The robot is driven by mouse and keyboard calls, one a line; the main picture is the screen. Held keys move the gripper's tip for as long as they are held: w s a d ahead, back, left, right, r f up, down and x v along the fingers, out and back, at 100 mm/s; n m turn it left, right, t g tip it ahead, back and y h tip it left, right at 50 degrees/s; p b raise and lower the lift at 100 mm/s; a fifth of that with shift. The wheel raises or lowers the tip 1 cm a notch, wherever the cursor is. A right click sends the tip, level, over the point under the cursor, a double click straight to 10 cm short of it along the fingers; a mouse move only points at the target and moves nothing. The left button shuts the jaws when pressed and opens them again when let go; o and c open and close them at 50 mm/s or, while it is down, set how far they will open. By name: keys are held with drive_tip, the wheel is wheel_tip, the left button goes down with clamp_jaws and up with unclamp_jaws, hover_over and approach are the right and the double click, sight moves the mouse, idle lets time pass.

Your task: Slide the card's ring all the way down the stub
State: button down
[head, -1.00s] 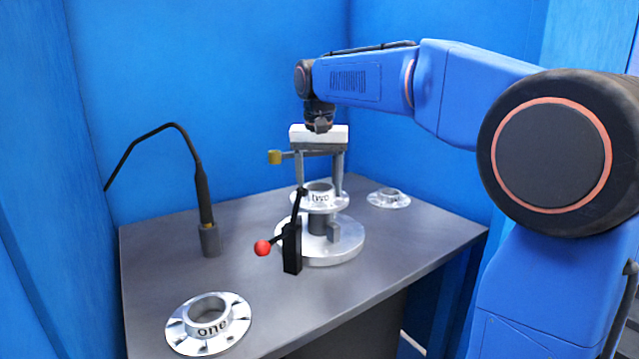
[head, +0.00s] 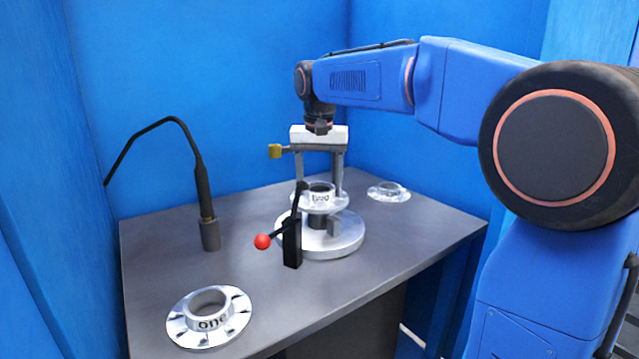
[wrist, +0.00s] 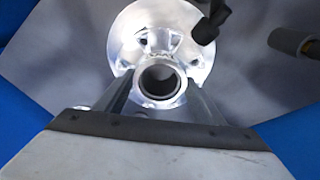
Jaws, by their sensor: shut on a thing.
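My gripper (head: 320,188) points down and is shut on the silver flanged ring marked "two" (head: 320,198). The ring is level, collar up, above the round silver base (head: 345,239). The dark stub (head: 318,222) shows directly under the ring's flange, with a gap between flange and base. The ring's bore looks dark, and how far the stub reaches into it is hard to tell. In the wrist view the ring (wrist: 160,98) is between my fingers, over the base (wrist: 122,30). No card is in sight.
A black clamp lever with a red knob (head: 262,241) stands close in front of the base. Ring "one" (head: 209,318) lies at the front left, another flanged ring (head: 389,191) at the back right. A gooseneck stalk (head: 205,195) rises at left.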

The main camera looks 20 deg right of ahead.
drive_tip(key=shift+f, duration=1.1)
idle(0.3)
drive_tip(key=shift+c, duration=2)
unclamp_jaws()
drive_tip(key=shift+f, duration=0.15)
drive_tip(key=r, duration=0.5)
drive_tip(key=s+r, duration=0.1)
drive_tip(key=r, duration=0.5)
drive_tip(key=s+r, duration=0.1)
drive_tip(key=r, duration=0.5)
drive_tip(key=shift+a+r, duration=0.25)
drive_tip(key=shift+a, duration=0.1)
drive_tip(key=s+d+f+n+t, duration=0.1)
drive_tip(key=s+d+f, duration=0.1)
drive_tip(key=s+f, duration=0.8)
drive_tip(key=s+d+f+n+t, duration=0.1)
drive_tip(key=s+d+f, duration=0.2)
drive_tip(key=s+f, duration=0.7)
drive_tip(key=s+d+f+n+t, duration=0.1)
drive_tip(key=s+d+f+n, duration=0.1)
drive_tip(key=s+f, duration=0.9)
drive_tip(key=shift+s+d+f+y, duration=0.1)
drive_tip(key=shift+d+f+y, duration=0.1)
drive_tip(key=shift+f, duration=0.5)
drive_tip(key=shift+d+f+y, duration=0.1)
drive_tip(key=shift+d+f, duration=0.1)
drive_tip(key=shift+f, duration=0.45)
